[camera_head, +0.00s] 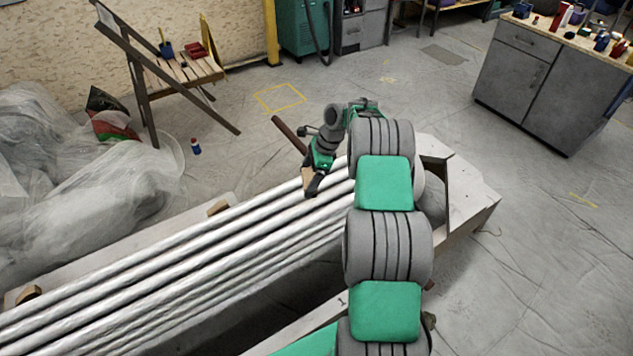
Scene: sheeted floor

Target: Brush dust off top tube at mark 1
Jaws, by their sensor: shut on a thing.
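Several long whitish tubes (180,248) lie side by side on a pale support, running from lower left to the middle. My gripper (316,178) is over the upper right end of the tubes, shut on what looks like a brush. The brush's tan part (307,180) is at the upper tubes; I cannot tell whether it touches them. A brown stick (289,135), perhaps its handle, rises up and left behind my gripper. A small dark mark like a 1 (341,302) shows on the pale board in front of the tubes. Dust on the tubes cannot be made out.
Wooden blocks (218,207) sit beside the tubes. Clear plastic sheeting (75,195) is heaped at left. A wooden folding chair (180,70) holds small items. A small blue and red bottle (195,146) stands on the floor. A grey cabinet (540,75) is at right; the floor between is open.

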